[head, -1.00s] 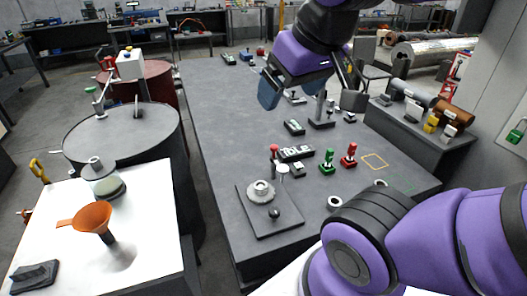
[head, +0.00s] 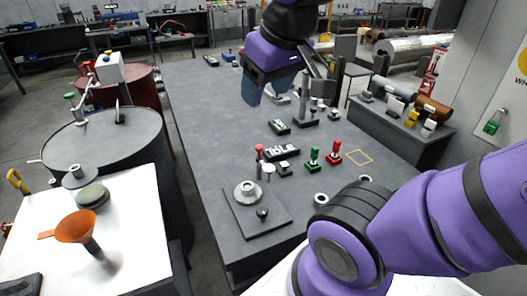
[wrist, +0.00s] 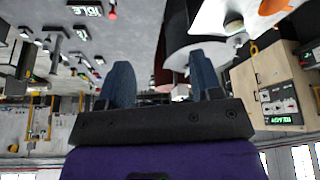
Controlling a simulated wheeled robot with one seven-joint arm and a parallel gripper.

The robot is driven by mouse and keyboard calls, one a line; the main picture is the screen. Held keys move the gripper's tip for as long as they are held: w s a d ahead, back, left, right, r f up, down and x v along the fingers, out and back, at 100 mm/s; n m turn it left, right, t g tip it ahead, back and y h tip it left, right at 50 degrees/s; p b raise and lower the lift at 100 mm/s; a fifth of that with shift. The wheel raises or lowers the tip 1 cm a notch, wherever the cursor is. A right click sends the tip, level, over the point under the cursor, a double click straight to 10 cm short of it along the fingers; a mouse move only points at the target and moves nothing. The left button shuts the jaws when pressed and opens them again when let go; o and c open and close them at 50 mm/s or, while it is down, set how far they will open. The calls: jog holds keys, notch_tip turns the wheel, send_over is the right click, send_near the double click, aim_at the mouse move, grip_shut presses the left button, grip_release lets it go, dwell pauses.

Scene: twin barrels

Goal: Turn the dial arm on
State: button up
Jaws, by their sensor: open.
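A dark square plate on the long grey table bears a pale round dial (head: 247,192) with a small black ball knob (head: 262,214) in front of it. I take this to be the dial arm; its setting is too small to read. My gripper (head: 264,85) hangs above the far part of the table, well beyond the dial and not touching it. In the wrist view its two blue fingers (wrist: 162,84) are apart with nothing between them. That view is upside down, and I cannot make out the dial in it.
On the left are a dark barrel (head: 105,150), a red barrel (head: 135,85) and a white bench (head: 130,250) with an orange funnel (head: 77,228).

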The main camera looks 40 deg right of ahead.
aim_at(264, 165)
jog(key=w+d+f+n+g+h, duration=0.2)
jog(key=w+d+f+g, duration=0.1)
jog(key=w+f, duration=0.45)
jog(key=w+d+f+n+g+h, duration=0.25)
jog(key=w+f, duration=0.35)
jog(key=w, duration=0.3)
jog(key=w+d+f+n+h, duration=0.2)
jog(key=w+f+n+h, duration=0.2)
jog(key=f, duration=0.5)
jog(key=w+d+f+n+g+h, duration=0.1)
jog(key=w+d+f+n+h, duration=0.3)
jog(key=f, duration=0.4)
jog(key=w+d+f+n+h, duration=0.1)
jog(key=w+f+n+h, duration=0.35)
jog(key=f, duration=0.45)
jog(key=d, duration=1.1)
jog(key=shift+s+r+m+h, duration=0.2)
jog(key=shift+s+m+h, duration=0.2)
jog(key=shift+g, duration=0.25)
grip_shut()
